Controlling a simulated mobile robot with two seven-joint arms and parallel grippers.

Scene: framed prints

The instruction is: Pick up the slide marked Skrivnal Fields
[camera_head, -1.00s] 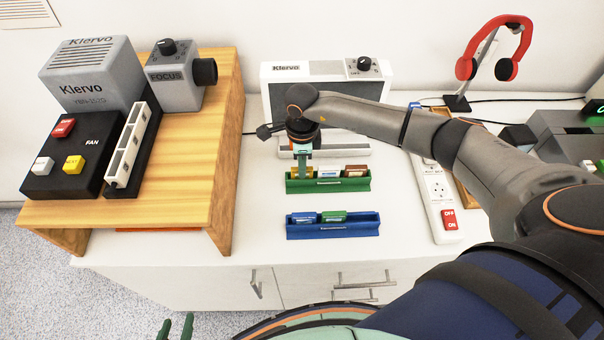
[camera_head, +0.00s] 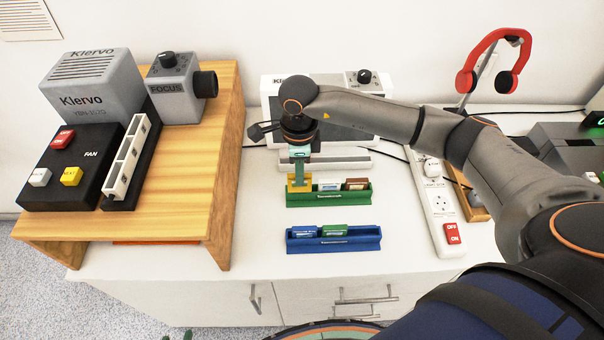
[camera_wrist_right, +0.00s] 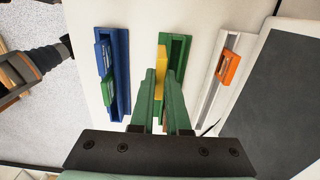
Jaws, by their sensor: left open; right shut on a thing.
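My right gripper (camera_head: 300,178) is shut on a yellow slide (camera_head: 299,188) at the left end of the green rack (camera_head: 328,199). The slide's face overlaps the rack's front wall, so it looks raised. The wrist view shows the yellow slide (camera_wrist_right: 161,62) between the green fingers (camera_wrist_right: 163,90). A white-and-green slide (camera_head: 330,187) and a brown slide (camera_head: 357,184) stand in the same rack. The blue rack (camera_head: 345,244) holds a blue slide (camera_head: 303,232) and a green slide (camera_head: 333,229). I cannot read any slide's label. Only the parted fingertips of my left gripper (camera_head: 176,337) show at the bottom edge.
An orange slide (camera_wrist_right: 228,66) lies at a pale rack in the wrist view. The wooden stand (camera_head: 205,190) with the projector (camera_head: 90,85) is at left. A light panel (camera_head: 275,95) is behind the racks; a power strip (camera_head: 437,205) is at right.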

